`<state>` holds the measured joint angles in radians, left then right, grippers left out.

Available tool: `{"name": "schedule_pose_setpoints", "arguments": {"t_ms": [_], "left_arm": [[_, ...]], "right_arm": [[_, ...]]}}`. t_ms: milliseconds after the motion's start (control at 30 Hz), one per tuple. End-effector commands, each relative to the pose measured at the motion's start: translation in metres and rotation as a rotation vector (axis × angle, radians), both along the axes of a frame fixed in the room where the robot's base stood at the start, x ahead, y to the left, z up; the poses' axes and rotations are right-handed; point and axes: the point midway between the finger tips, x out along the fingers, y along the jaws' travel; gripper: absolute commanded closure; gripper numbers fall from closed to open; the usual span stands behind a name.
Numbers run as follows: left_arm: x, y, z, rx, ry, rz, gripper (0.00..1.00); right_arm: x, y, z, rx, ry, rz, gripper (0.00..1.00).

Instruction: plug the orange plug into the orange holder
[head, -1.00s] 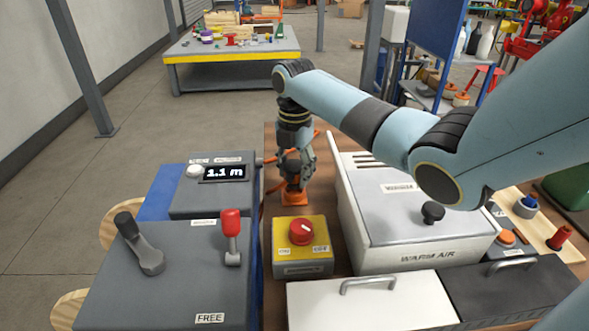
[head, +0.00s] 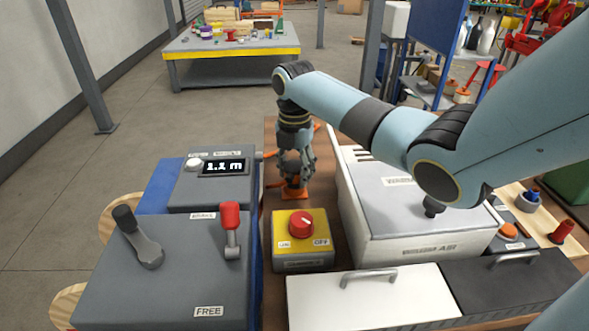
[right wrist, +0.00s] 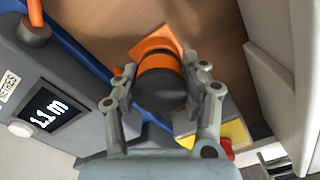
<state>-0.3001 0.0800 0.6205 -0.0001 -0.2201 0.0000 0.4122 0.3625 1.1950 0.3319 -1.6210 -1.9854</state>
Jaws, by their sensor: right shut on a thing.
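My right gripper (head: 295,170) points down over the wooden bench, behind the yellow switch box. In the right wrist view it is shut on the orange plug (right wrist: 159,64), which has a dark round body and an orange band. The orange holder (head: 292,194) is a square orange base on the bench, directly under the gripper. Its plate shows beyond the plug in the right wrist view (right wrist: 152,39). The plug lines up closely with the holder; the contact between them is hidden, so I cannot tell how deep it sits. My left gripper is not in view.
A yellow box with a red knob (head: 301,224) stands just in front of the holder. A grey unit reading 1.1 m (head: 222,168) is on the left. The large warm air box (head: 400,215) stands close on the right.

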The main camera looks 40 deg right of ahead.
Motion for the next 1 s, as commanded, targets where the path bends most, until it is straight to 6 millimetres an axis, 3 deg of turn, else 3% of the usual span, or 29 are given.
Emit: {"name": "schedule_pose_setpoints", "arguments": {"t_ms": [767,800,1000], "left_arm": [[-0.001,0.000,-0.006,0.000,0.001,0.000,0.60],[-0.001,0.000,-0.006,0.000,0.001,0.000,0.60],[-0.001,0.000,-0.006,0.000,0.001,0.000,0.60]], "right_arm": [[0.000,0.000,-0.011,0.000,0.000,0.000,0.94],[0.000,0.000,-0.011,0.000,0.000,0.000,0.52],[0.000,0.000,-0.011,0.000,0.000,0.000,0.29]]}}
